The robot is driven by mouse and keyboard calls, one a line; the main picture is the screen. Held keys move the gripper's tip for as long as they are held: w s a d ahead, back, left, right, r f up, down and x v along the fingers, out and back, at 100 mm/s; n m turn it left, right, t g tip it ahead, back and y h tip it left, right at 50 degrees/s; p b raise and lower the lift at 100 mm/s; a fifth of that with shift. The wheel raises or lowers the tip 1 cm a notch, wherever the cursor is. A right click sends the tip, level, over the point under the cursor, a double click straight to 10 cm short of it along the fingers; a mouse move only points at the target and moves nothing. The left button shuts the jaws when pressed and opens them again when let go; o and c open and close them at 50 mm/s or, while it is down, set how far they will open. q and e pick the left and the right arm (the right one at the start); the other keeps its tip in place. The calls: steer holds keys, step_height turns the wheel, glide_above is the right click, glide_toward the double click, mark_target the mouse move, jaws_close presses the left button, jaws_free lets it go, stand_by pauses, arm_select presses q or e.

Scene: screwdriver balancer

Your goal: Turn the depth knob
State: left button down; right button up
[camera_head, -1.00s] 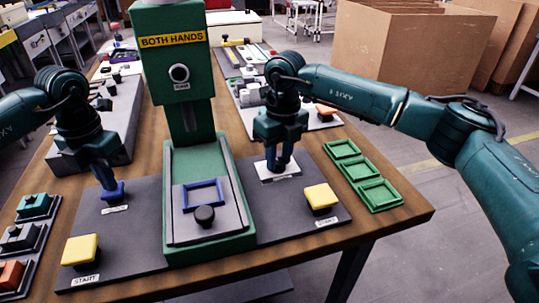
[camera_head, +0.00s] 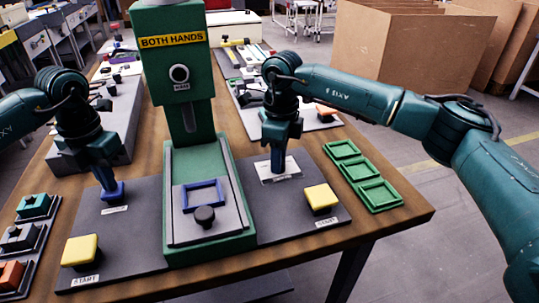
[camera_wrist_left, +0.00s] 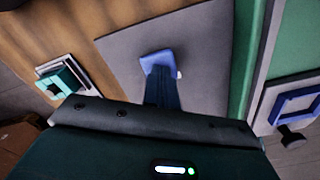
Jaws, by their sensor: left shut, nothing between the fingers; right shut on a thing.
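My right gripper (camera_head: 278,172) points down, with its blue fingers shut at a pale labelled plate (camera_head: 292,167) right of the green press. The depth knob itself is hidden by the fingers there; they appear closed on it. My left gripper (camera_head: 110,186) is shut with its tips down at a blue pad (camera_head: 113,194) on the grey panel left of the press. This blue pad shows above the gripper body in the left wrist view (camera_wrist_left: 159,62). The tips seem to touch it.
The green press (camera_head: 170,50) stands between my arms, with a blue frame (camera_head: 203,195) and a black knob (camera_head: 204,215) on its slide. Yellow buttons stand at left (camera_head: 80,250) and right (camera_head: 321,198). Green trays (camera_head: 361,174) lie at the table's right edge.

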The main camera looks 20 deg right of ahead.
arm_select(q)
steer(key=shift+f, duration=0.1)
stand_by(0.3)
arm_select(e)
steer(key=o, duration=1)
steer(key=r, duration=1.2)
steer(key=shift+w+d, duration=0.15)
steer(key=shift+w, duration=0.05)
steer(key=shift+r, duration=0.15)
arm_select(q)
step_height(320, 180, up, 7)
steer(key=p, duration=0.5)
arm_select(e)
step_height(320, 180, up, 5)
steer(key=shift+f, duration=0.15)
